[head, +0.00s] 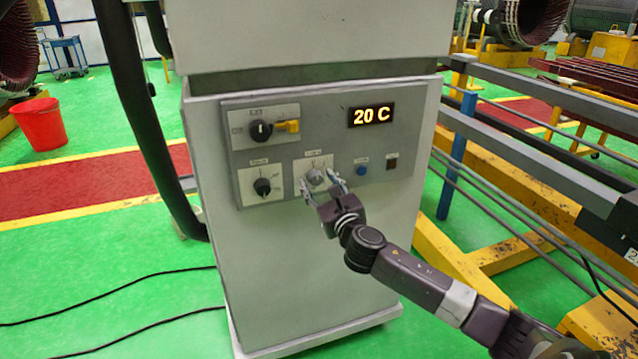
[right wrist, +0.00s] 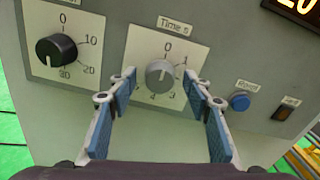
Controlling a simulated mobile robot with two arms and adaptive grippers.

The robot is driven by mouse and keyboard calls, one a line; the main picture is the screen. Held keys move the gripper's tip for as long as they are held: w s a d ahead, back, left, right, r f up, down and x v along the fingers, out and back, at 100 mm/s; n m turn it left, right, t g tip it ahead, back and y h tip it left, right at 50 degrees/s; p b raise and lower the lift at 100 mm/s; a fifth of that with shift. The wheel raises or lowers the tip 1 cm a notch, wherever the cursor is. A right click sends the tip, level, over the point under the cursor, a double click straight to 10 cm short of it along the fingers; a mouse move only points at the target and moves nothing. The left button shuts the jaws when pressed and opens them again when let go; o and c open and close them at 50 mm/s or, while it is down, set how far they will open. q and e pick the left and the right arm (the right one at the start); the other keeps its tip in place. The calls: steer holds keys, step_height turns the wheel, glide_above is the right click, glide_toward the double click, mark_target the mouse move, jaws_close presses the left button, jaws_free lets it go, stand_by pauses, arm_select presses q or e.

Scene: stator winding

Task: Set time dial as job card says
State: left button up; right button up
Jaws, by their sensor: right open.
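The time dial is a light grey round knob (right wrist: 160,73) on a white plate labelled "Time s", with 0 at the top and 1, 3 and 4 readable around it. It also shows in the head view (head: 316,177), low on the panel. I cannot tell its pointer setting for sure. My right gripper (head: 329,189) is open in front of it. In the right wrist view its fingers (right wrist: 160,86) stand apart to either side of the knob, and I cannot tell how close the tips are to the plate. My left gripper and a job card are not in view.
The panel (head: 330,110) sits on a grey cabinet. Its display (head: 371,115) reads 20 C. A black dial (head: 262,187) is left of the time dial, a blue button (head: 361,171) and dark switch (head: 392,163) right.

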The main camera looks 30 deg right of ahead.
steer(key=c, duration=1.1)
steer(key=shift+c, duration=0.2)
